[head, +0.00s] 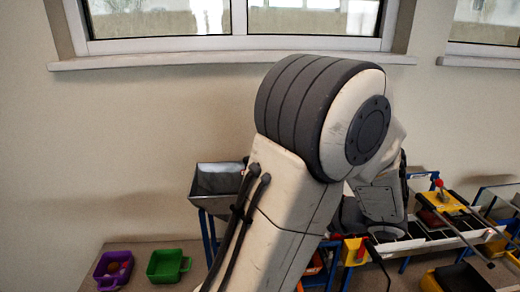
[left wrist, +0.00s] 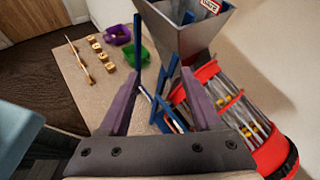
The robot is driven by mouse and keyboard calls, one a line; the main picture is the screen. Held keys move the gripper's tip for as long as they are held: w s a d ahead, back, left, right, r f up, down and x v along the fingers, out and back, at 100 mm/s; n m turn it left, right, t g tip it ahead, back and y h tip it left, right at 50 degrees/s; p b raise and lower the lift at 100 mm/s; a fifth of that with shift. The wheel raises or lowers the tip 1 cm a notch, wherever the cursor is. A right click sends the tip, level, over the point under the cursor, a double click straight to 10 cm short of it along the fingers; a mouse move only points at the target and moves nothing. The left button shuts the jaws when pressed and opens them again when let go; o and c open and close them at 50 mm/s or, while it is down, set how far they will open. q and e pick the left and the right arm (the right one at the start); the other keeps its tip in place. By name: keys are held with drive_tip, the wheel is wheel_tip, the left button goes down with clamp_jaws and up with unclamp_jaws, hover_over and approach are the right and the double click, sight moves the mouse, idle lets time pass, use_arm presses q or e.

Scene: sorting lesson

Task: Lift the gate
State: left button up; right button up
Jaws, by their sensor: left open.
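My left gripper (left wrist: 159,72) is open, with its two purple fingers apart and nothing seen between their tips but the blue legs of the stand behind. A grey metal hopper (left wrist: 185,32) stands on these blue legs just beyond the fingers; it also shows in the head view (head: 217,180). A red-ringed drum (left wrist: 238,113) with clear bars and yellow balls inside lies to the right of the fingers. I cannot make out for sure which part is the gate. In the head view my own arm covers the middle, and the left gripper is hidden there.
A purple bin (head: 113,268) and a green bin (head: 168,264) stand at the left of the table. Several small wooden pieces (left wrist: 97,48) lie beyond a bare stretch of table in the wrist view. Yellow units with red knobs (head: 441,198) stand at the right.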

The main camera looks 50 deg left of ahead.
sight(245, 158)
use_arm(q)
drive_tip(key=w+a+r+m+y+p, duration=0.1)
drive_tip(key=w+a+r+m+y, duration=0.15)
drive_tip(key=a, duration=0.25)
drive_tip(key=w+a+r+m+y, duration=0.1)
drive_tip(key=w+a+r+y, duration=0.25)
drive_tip(key=a, duration=0.25)
drive_tip(key=a+p, duration=0.1)
drive_tip(key=a, duration=0.2)
drive_tip(key=s+a+p, duration=0.1)
drive_tip(key=a, duration=0.2)
drive_tip(key=a+p, duration=0.1)
drive_tip(key=a, duration=0.2)
drive_tip(key=shift+s+a+p, duration=0.25)
drive_tip(key=shift+a+p, duration=0.05)
drive_tip(key=shift+a, duration=0.05)
drive_tip(key=shift+c, duration=0.3)
drive_tip(key=shift+r, duration=0.1)
clamp_jaws()
